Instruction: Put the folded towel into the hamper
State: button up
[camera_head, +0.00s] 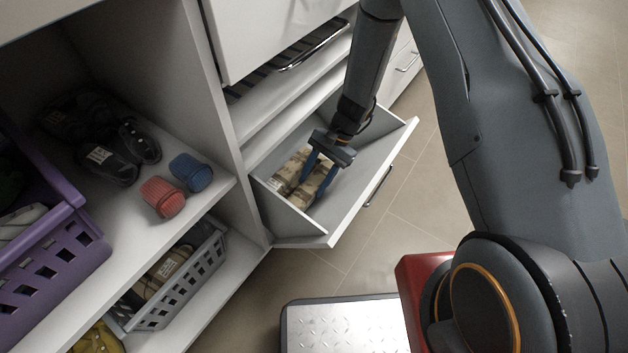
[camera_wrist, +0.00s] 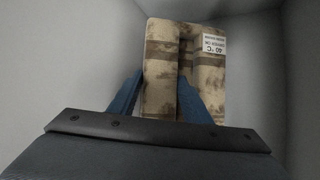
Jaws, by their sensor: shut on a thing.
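The folded towel (camera_head: 304,172) is beige with brown patches and lies inside the tilted-out white hamper (camera_head: 353,207) in the head view. In the wrist view the towel (camera_wrist: 160,75) shows a white label reading 40 °C and sits between grey hamper walls. My gripper (camera_head: 314,186) reaches down into the hamper from above. Its two blue fingers (camera_wrist: 160,90) are shut on a fold of the towel. The towel's underside is hidden, so I cannot tell if it touches the hamper bottom.
On the left, a shelf holds dark shoes (camera_head: 112,150), a red cup-like item (camera_head: 162,196) and a blue one (camera_head: 191,172). A purple basket (camera_head: 60,245) and a grey basket (camera_head: 185,285) stand near it. An open white drawer or door (camera_head: 262,35) hangs above the hamper.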

jog(key=shift+f, duration=0.25)
jog(key=o, duration=1.1)
jog(key=shift+r, duration=0.2)
jog(key=p+v, duration=0.3)
jog(key=v, duration=0.9)
jog(key=shift+r, duration=0.1)
